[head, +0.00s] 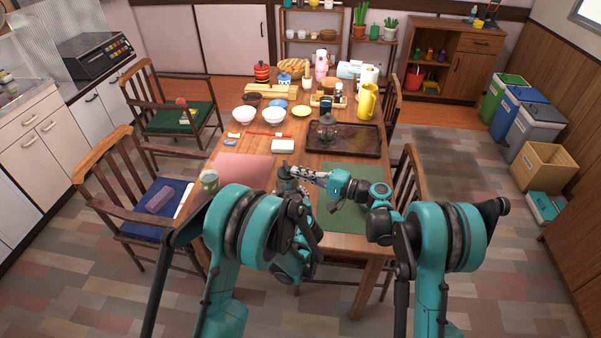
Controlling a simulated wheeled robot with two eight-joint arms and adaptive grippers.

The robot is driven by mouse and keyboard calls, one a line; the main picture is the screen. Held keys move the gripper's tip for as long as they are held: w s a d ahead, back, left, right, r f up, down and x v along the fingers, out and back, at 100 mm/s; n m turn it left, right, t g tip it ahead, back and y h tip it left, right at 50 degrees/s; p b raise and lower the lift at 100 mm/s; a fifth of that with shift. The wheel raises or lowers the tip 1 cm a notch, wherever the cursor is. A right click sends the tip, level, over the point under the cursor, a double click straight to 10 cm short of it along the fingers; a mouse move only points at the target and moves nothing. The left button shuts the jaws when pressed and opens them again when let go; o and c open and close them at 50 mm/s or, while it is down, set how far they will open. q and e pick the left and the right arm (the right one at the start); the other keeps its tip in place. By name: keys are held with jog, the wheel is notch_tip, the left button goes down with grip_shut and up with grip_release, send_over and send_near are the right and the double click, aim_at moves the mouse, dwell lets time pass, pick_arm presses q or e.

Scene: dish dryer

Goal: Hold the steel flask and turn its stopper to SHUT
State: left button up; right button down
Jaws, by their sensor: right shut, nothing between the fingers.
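The steel flask (286,183) appears as a small dark grey upright shape at the near edge of the table, between the pink and green mats. Its narrow top, where the stopper is, points up; the stopper's setting is too small to read. My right gripper (297,171) reaches in from the right, fingers shut and empty, with its tips close beside the flask's top; I cannot tell if they touch. My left gripper (291,194) is low at the flask, mostly hidden by my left arm, and its fingers cannot be made out.
A pink mat (242,171) lies left and a green mat (351,212) right on the wooden table. A dark tray (358,141) with a glass teapot (327,129) stands behind. A white block (283,146), bowls and a yellow jug (367,101) are farther back. A glass jar (209,181) stands near-left.

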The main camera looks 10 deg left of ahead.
pick_arm(q)
jog(key=shift+w+d, duration=0.1)
jog(key=shift+d, duration=0.15)
pick_arm(e)
jog(key=shift+s+a, duration=0.15)
pick_arm(q)
jog(key=shift+a, duration=0.15)
pick_arm(e)
jog(key=w+v, duration=0.2)
jog(key=v, duration=1.1)
jog(key=shift+d, duration=0.5)
pick_arm(q)
jog(key=o, duration=1.9)
jog(key=shift+r, duration=0.1)
